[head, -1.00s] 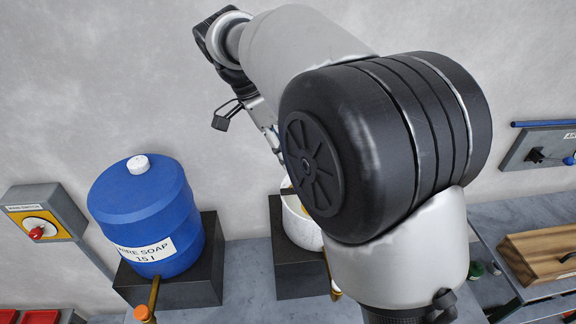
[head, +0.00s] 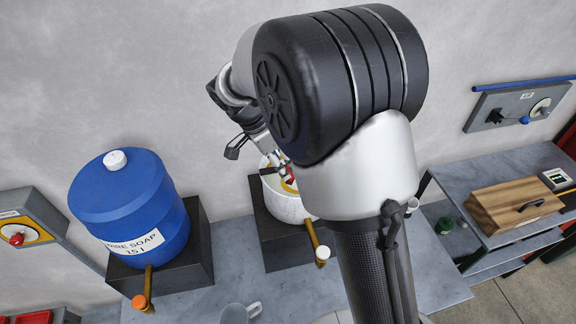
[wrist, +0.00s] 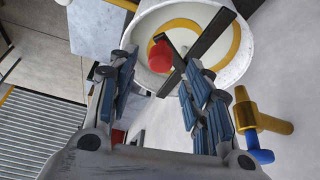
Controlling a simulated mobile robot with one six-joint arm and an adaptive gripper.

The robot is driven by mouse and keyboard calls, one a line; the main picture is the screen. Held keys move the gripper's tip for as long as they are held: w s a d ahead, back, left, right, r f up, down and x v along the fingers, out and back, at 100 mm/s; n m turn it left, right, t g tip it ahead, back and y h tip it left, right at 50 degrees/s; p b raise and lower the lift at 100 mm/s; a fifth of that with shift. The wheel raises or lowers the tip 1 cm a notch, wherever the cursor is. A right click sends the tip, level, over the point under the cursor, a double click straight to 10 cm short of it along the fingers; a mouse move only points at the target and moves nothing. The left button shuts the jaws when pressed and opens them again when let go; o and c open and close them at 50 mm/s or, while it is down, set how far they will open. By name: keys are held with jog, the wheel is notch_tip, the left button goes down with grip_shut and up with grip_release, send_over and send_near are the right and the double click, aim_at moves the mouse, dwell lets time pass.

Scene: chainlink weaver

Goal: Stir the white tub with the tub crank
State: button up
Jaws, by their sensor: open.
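The white tub (head: 289,209) stands on a dark block against the wall, partly hidden behind my arm in the head view. In the wrist view the tub (wrist: 245,72) has a yellow ring inside, and the tub crank (wrist: 208,40), a dark bar with a red knob (wrist: 160,57), lies across its mouth. The red knob also shows small in the head view (head: 288,171). My gripper (wrist: 160,88) is open, one finger to each side below the knob in the wrist view. Nothing is held. In the head view my gripper (head: 272,160) is at the tub's rim, partly hidden.
A brass spout (head: 312,236) sticks out from the tub's front. A blue soap drum (head: 130,210) stands left on another dark block. A grey mug (head: 240,312) is on the counter in front. A wooden box (head: 512,208) sits on the right shelf.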

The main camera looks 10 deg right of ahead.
aim_at(289, 169)
jog(key=shift+x, duration=1.9)
jog(key=shift+c, duration=0.4)
grip_shut()
